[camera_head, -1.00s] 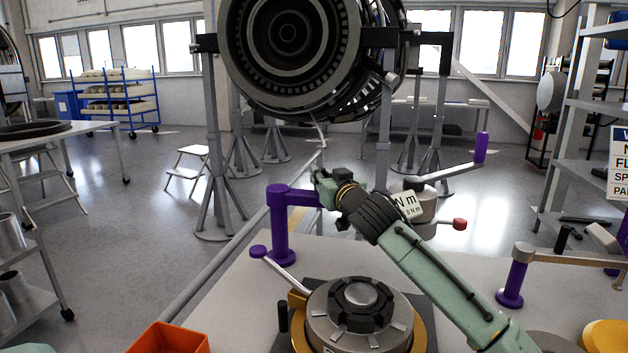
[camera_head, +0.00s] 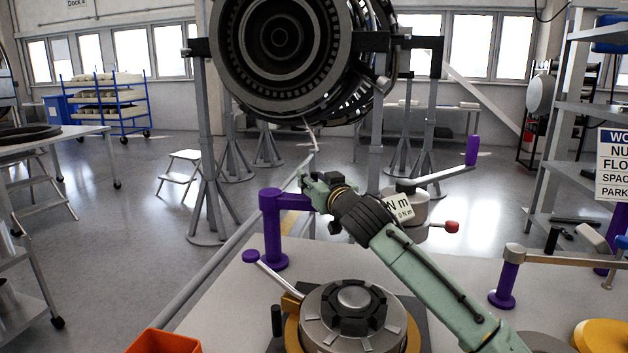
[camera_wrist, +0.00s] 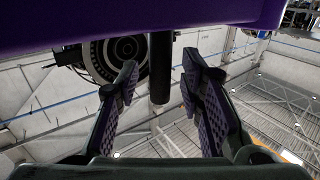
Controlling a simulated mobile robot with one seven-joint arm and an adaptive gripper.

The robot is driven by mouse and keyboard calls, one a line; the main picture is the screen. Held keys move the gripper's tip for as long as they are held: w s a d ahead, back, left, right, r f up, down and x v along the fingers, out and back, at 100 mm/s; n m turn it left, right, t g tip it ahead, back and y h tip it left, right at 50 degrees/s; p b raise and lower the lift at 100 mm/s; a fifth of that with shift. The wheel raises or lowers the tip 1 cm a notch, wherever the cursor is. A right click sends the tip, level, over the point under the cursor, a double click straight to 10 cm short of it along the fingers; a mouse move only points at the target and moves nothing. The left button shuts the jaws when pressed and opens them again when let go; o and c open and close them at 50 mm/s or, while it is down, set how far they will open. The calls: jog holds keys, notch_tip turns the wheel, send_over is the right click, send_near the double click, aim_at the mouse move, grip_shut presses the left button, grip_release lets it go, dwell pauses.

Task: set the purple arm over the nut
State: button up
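A purple arm (camera_head: 290,199) runs right from the top of a purple post (camera_head: 273,232) at the bench's back left. Its right end is hidden behind my gripper (camera_head: 311,181). In the wrist view a purple bar (camera_wrist: 140,22) crosses the top, and a dark rod (camera_wrist: 161,70) hangs below it. My gripper's fingers (camera_wrist: 158,82) also show there, open, one each side of the rod in the picture, with gaps on both sides. I cannot tell the rod's depth. The dark castellated nut (camera_head: 352,309) sits on a round grey flange in front of the post.
A lever with a purple knob (camera_head: 250,256) lies left of the nut. An orange bin (camera_head: 163,343) is at front left. A grey drum with a crank (camera_head: 407,205) is behind my arm. Another purple post (camera_head: 506,280) with a tan bar stands right.

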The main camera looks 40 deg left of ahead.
notch_tip(320, 180, up, 10)
dwell(0.5)
jog(key=shift+c, duration=0.2)
